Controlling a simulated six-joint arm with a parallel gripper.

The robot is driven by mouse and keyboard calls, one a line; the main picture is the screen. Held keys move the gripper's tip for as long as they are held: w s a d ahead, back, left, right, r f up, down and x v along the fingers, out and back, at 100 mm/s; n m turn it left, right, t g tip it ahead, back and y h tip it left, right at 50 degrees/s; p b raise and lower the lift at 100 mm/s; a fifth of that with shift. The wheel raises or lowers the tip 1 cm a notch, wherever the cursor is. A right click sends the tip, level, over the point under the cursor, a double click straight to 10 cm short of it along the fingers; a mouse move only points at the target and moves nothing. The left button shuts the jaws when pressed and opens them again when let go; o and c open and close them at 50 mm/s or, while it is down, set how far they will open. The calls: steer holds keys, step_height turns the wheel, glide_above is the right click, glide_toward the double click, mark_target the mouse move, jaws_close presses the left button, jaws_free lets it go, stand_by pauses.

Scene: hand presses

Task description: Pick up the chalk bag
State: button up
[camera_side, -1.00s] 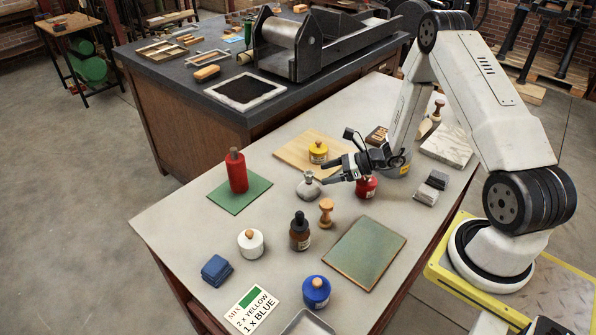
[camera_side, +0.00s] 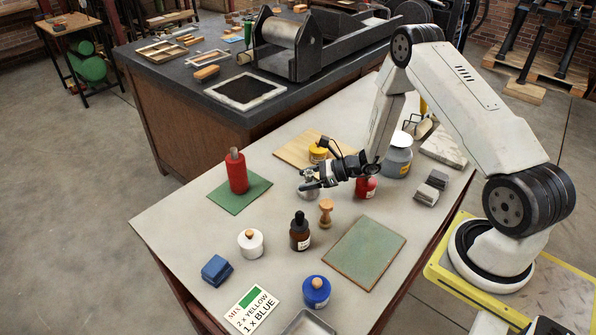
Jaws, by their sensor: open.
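The chalk bag seems to be the small grey, rounded bag with a narrow neck (camera_side: 309,193), standing on the pale table in the middle of the side view. My gripper (camera_side: 306,181) is right at it, with its dark fingers in front of the bag's upper part and neck. The jaws are open. The fingers hide part of the bag, and I cannot tell whether they touch it.
Close by are a yellow jar (camera_side: 318,153), a red jar (camera_side: 366,188), a wooden stamp (camera_side: 326,213) and a brown dropper bottle (camera_side: 300,232). A red cylinder (camera_side: 237,172) stands on a green mat at left. Bare table lies left of the bag.

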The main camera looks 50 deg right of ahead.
steer(key=shift+w+a+f, duration=0.25)
steer(key=shift+w+a, duration=0.15)
steer(key=shift+w, duration=0.05)
jaws_close()
